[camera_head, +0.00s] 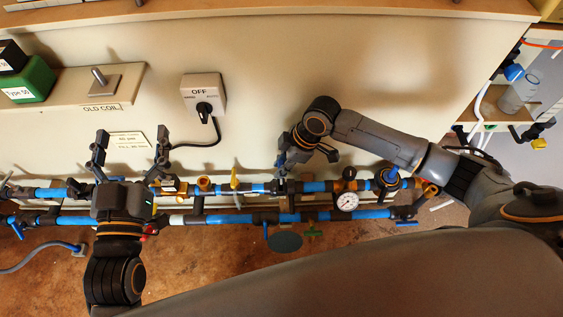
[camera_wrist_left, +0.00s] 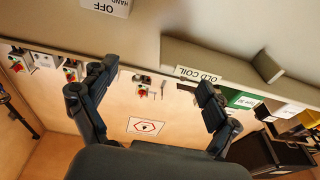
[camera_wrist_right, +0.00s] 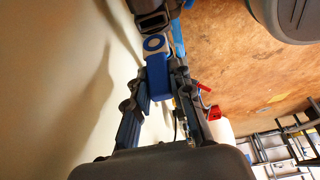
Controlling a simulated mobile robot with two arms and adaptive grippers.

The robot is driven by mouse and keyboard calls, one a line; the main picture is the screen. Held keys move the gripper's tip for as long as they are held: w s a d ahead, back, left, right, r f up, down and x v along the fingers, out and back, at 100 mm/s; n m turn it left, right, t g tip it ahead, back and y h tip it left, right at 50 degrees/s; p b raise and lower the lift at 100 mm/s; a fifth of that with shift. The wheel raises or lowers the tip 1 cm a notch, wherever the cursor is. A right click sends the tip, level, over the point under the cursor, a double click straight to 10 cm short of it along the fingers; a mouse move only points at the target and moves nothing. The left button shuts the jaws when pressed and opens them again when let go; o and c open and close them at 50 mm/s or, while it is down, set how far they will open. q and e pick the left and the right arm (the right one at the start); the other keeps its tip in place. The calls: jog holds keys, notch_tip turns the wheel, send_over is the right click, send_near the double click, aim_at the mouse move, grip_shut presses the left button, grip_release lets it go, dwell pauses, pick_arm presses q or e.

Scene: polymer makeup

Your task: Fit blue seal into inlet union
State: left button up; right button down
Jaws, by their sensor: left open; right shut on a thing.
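The blue seal (camera_wrist_right: 157,72) is in the right wrist view, a blue piece with a pale ring on its far end. My right gripper (camera_wrist_right: 158,80) is shut on it. A dark union fitting (camera_wrist_right: 152,22) lies just beyond the ring end; I cannot tell whether they touch. I take this to be the inlet union. In the head view my right gripper (camera_head: 284,162) is just above the upper blue pipe, by a dark fitting (camera_head: 281,187). My left gripper (camera_head: 132,152) is open and empty at the left; its spread fingers also show in the left wrist view (camera_wrist_left: 155,85).
Two blue pipe lines (camera_head: 330,216) with valves and a gauge (camera_head: 347,201) run across below the pale panel. A switch box (camera_head: 202,93) marked OFF is on the panel. A green box (camera_head: 28,82) sits at upper left. The panel's right half is clear.

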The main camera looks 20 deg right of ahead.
pick_arm(q)
jog(key=shift+s+d+r+t+h+b, duration=0.1)
jog(key=shift+s+r+t+h+b, duration=0.15)
jog(key=shift+r+t, duration=0.55)
jog(key=shift+s+d+r+t+h+b, duration=0.1)
jog(key=shift+s+r+t+h, duration=0.25)
jog(key=shift+r, duration=0.75)
pick_arm(e)
jog(key=shift+f, duration=1.1)
pick_arm(q)
jog(key=shift+w, duration=0.1)
jog(key=shift+w+a+f+g+y+p, duration=0.15)
jog(key=shift+f+g, duration=0.1)
jog(key=shift+f, duration=0.2)
jog(key=shift+w+f+g+y+p, duration=0.1)
jog(key=shift+f+g+y, duration=0.15)
jog(key=shift+f, duration=0.2)
jog(key=shift+w+a+f+g+y+p, duration=0.1)
jog(key=shift+f+g, duration=0.15)
jog(key=shift+f, duration=0.2)
jog(key=shift+w+f+g, duration=0.15)
jog(key=shift+f+g, duration=0.25)
jog(key=shift+f, duration=0.2)
